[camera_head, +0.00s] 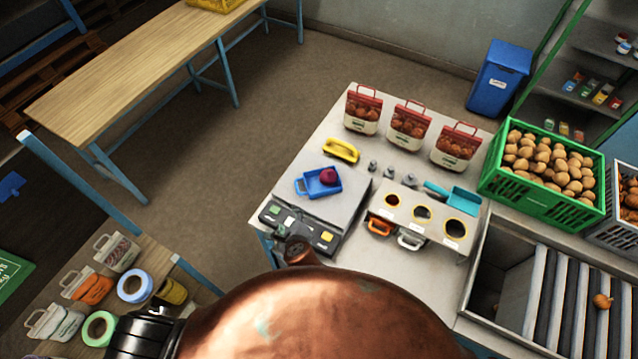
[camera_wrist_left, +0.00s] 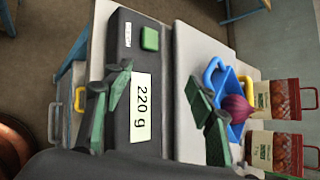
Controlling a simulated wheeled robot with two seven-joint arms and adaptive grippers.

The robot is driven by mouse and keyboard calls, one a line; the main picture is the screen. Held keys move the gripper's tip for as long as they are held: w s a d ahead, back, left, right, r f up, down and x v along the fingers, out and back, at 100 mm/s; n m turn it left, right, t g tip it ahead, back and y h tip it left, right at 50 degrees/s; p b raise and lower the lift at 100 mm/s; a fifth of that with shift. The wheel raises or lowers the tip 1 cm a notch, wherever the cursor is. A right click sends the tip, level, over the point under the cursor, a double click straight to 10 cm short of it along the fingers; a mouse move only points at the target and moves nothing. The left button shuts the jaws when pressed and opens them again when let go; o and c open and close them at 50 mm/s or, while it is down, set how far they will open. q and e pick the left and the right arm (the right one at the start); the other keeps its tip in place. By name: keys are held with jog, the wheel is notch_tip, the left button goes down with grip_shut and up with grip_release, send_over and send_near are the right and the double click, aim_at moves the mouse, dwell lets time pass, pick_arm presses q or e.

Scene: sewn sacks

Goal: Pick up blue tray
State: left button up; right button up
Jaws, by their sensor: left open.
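The blue tray (camera_head: 305,187) lies on the scale's light plate and holds a purple-red onion (camera_head: 328,176). In the left wrist view the tray (camera_wrist_left: 235,130) is partly hidden behind one green finger, with its handle pointing up in the picture. My left gripper (camera_head: 292,240) is over the scale's dark control panel, on the near side of the tray. Its two green fingers (camera_wrist_left: 160,80) stand apart in the left wrist view with nothing between them but the panel behind. I cannot see any contact with the tray. My right gripper is not in view.
The scale display (camera_wrist_left: 141,107) reads 220 g. Several red-topped sacks (camera_head: 408,125) stand at the back. Small weights, a blue scoop (camera_head: 462,198) and a holed stand (camera_head: 420,215) are to the right.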

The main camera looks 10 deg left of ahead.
aim_at(302, 190)
pick_arm(q)
jog(key=w+d+r+m+t, duration=0.1)
jog(key=m, duration=0.1)
jog(key=w+d+r+m+t, duration=0.1)
jog(key=d+m, duration=0.1)
jog(key=w+d+r+m+t, duration=0.1)
jog(key=d+m, duration=0.1)
jog(key=shift+w+r+m, duration=0.15)
jog(key=shift+r+m, duration=0.15)
jog(key=shift+m, duration=0.1)
jog(key=shift+t, duration=0.3)
jog(key=p+x, duration=0.1)
jog(key=x, duration=1)
jog(key=shift+w, duration=0.4)
